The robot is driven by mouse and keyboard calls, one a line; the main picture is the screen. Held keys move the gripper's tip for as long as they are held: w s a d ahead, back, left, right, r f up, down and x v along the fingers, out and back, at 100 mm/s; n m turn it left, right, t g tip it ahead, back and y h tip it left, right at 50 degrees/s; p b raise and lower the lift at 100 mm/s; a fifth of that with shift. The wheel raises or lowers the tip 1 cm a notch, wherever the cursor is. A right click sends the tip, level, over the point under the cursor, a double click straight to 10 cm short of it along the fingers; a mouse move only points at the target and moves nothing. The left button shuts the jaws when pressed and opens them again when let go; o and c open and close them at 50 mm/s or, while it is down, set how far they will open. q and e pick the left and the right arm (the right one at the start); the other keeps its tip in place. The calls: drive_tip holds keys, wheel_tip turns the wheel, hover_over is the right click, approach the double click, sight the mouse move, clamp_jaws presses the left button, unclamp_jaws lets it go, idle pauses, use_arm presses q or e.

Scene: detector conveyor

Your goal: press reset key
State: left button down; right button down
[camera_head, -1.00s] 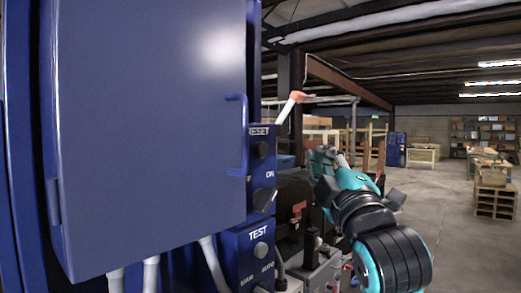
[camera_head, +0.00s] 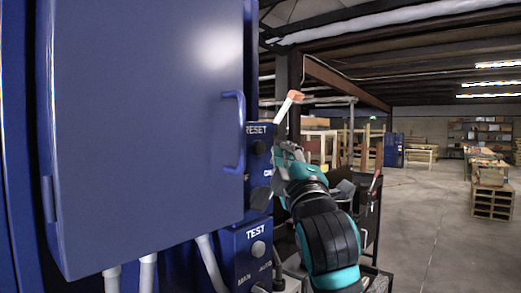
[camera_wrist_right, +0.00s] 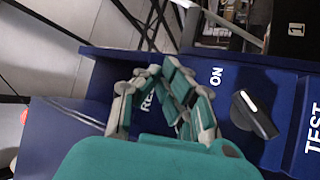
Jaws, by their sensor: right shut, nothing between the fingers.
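The blue control panel carries a RESET label (camera_head: 256,130) with a dark round reset key (camera_head: 259,147) under it in the head view. My right gripper (camera_head: 281,158) is just right of this key, its fingers shut and empty. A small gap seems to lie between them, but contact is hard to judge. In the right wrist view the shut fingers (camera_wrist_right: 158,72) lie over the RESET lettering. Only part of the word shows there, and the key is hidden behind the fingers. My left gripper is not in view.
The ON switch knob (camera_wrist_right: 254,114) sits beside the fingers in the wrist view. A blue cabinet door with a handle (camera_head: 235,130) stands left of the keys. Open floor (camera_head: 430,220) lies to the right.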

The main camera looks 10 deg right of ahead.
drive_tip(key=shift+w+a, duration=0.45)
drive_tip(key=shift+w, duration=0.1)
idle(1.1)
drive_tip(key=shift+w+a+p, duration=0.25)
drive_tip(key=shift+w+p, duration=0.05)
drive_tip(key=shift+w, duration=0.05)
drive_tip(key=shift+w+a, duration=0.3)
drive_tip(key=shift+w, duration=0.05)
idle(0.9)
idle(0.3)
drive_tip(key=shift+s+d, duration=0.55)
drive_tip(key=shift+s, duration=0.15)
drive_tip(key=shift+p, duration=0.3)
